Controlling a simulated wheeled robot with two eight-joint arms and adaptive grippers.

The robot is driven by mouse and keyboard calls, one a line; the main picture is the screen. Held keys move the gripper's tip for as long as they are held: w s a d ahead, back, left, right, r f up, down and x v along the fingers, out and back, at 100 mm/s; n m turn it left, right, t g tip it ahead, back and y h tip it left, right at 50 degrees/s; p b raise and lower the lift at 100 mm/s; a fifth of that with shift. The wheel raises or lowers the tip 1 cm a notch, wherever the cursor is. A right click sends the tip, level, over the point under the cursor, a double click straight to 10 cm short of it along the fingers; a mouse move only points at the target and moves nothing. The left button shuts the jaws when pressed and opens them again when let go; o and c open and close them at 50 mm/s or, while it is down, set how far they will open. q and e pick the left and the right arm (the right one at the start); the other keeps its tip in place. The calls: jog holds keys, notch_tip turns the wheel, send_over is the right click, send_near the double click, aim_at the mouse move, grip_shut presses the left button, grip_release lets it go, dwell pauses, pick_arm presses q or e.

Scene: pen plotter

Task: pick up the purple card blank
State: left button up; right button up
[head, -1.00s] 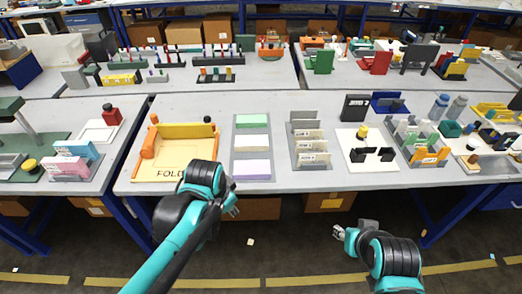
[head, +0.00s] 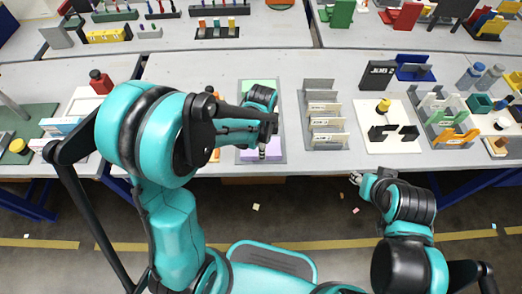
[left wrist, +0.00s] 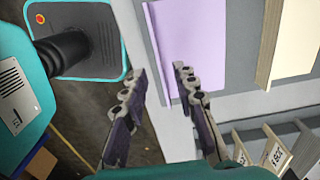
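The purple card blank (head: 274,149) lies at the near end of the grey card tray (head: 282,108), partly hidden by my left arm in the head view. The left wrist view shows it as a lilac sheet (left wrist: 195,45). My left gripper (head: 262,153) points down over its near part. Contact cannot be told. My right gripper (head: 356,179) hangs off the table's front edge, too small to read.
A cream card stack (left wrist: 293,40) is beside the purple one, and a green stack (head: 260,84) is at the tray's far end. A grey rack with labelled dividers (head: 325,125) stands right of the tray. The table's front edge is close to the purple card.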

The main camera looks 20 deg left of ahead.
pick_arm(q)
notch_tip(320, 180, down, 4)
jog(key=shift+a+r+b, duration=0.15)
jog(key=shift+r+b, duration=0.05)
jog(key=shift+b, duration=0.5)
grip_shut()
jog(key=shift+r, duration=0.2)
